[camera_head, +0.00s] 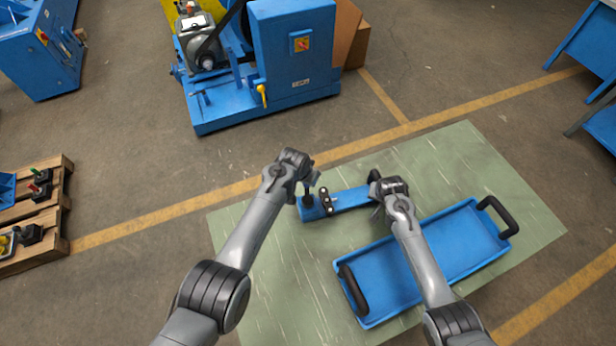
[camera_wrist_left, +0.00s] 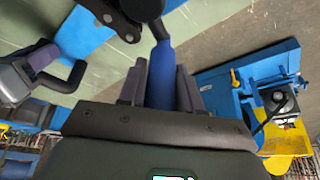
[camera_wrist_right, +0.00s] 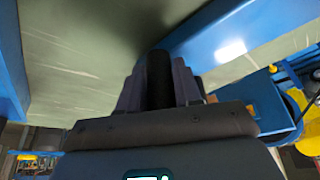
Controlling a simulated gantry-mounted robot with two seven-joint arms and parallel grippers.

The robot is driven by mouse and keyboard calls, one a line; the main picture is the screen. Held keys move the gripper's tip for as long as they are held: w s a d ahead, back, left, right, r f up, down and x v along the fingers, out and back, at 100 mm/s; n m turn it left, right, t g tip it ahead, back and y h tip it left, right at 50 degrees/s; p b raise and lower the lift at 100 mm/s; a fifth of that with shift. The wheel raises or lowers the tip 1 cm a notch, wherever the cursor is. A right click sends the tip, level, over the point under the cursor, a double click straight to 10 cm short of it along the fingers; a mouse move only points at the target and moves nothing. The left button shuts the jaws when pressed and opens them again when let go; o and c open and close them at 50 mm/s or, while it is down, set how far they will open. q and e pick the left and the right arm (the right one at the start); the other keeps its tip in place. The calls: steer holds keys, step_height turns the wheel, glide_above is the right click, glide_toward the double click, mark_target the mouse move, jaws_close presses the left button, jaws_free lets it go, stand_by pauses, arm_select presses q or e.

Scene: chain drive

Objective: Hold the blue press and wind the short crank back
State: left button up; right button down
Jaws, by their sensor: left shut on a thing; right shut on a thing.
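A blue chain-drive base (camera_head: 348,199) lies on the green mat (camera_head: 240,232), with black fittings at its left end. My left gripper (camera_head: 308,188) is over that left end. My right gripper (camera_head: 377,192) is at the base's right end.
A blue tray (camera_head: 440,250) with black handles at both ends lies in front, partly under my right arm. A blue machine (camera_head: 290,60) stands at the back. Pallets (camera_head: 50,225) lie at the left edge. The mat's left part is clear.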

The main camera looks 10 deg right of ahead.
arm_select(q)
steer(key=shift+a, duration=0.15)
steer(key=shift+s+a+n+t+y, duration=0.2)
steer(key=shift+a+n+y, duration=0.45)
steer(key=shift+n, duration=0.85)
steer(key=shift+s+a+n+t+y, duration=0.15)
steer(key=shift+a+n+y, duration=0.45)
steer(key=shift+n, duration=0.9)
steer(key=shift+s+a+n+t+y, duration=0.15)
steer(key=shift+a+n+y, duration=0.5)
steer(key=shift+n, duration=0.85)
steer(key=shift+a, duration=0.25)
steer(key=o, duration=1)
steer(key=shift+d, duration=0.15)
steer(key=shift+s, duration=0.1)
steer(key=v, duration=1.2)
steer(key=shift+a, duration=0.2)
